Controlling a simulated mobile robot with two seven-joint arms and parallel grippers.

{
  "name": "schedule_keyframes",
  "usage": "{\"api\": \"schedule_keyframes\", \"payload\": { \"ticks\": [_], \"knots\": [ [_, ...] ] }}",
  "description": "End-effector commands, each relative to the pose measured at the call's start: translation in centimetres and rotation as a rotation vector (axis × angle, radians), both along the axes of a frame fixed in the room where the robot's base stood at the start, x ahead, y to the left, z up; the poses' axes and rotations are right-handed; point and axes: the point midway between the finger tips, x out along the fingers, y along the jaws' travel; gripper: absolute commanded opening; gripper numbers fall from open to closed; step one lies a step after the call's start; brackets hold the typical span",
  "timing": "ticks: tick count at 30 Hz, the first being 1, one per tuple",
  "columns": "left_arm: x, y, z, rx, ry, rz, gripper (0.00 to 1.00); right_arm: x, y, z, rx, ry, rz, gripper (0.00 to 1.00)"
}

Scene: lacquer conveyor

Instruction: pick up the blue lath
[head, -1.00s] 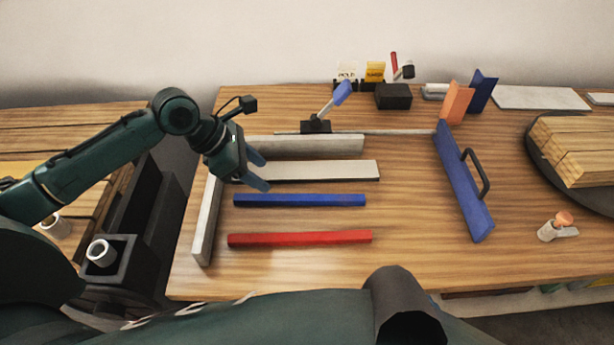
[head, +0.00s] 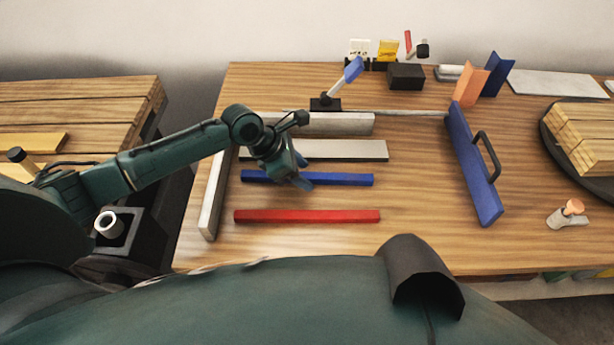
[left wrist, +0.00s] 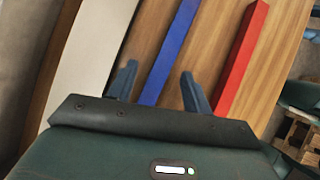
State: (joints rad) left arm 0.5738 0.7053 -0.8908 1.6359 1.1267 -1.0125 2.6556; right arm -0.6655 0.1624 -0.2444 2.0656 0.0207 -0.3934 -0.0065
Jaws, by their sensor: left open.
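The blue lath (head: 345,179) lies flat on the wooden table, left to right, between a pale grey board and the red lath (head: 307,216). My left gripper (head: 302,172) is over the blue lath and hides part of it in the head view. In the left wrist view the blue lath (left wrist: 172,52) runs between the two open fingers (left wrist: 158,85), with the red lath (left wrist: 241,58) outside the right finger. The fingers look apart from the blue lath; their exact height above it is hard to tell. My right gripper is not in view.
The pale grey board (head: 345,150) lies just behind the blue lath. A grey fence (head: 212,195) stands along the left side. A blue angled piece with a handle (head: 470,165) stands to the right. The table (head: 420,230) is clear between the laths and that piece.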

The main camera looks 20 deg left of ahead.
Motion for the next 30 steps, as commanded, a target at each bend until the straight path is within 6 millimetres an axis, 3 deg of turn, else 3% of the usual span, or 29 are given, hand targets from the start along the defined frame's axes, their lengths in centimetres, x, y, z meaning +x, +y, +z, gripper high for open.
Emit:
{"api": "schedule_keyframes", "payload": {
  "ticks": [9, 27, 30],
  "knots": [
    [0.14, -0.29, -0.56, 0.001, 0.0, -0.001, 0.49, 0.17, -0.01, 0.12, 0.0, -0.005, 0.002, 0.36],
    [0.11, -0.28, -0.57, 0.001, 0.0, -0.001, 0.0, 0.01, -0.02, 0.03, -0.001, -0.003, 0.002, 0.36],
    [0.12, -0.28, -0.55, 0.001, 0.0, -0.001, 0.0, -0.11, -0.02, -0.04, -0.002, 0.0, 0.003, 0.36]
  ]
}}
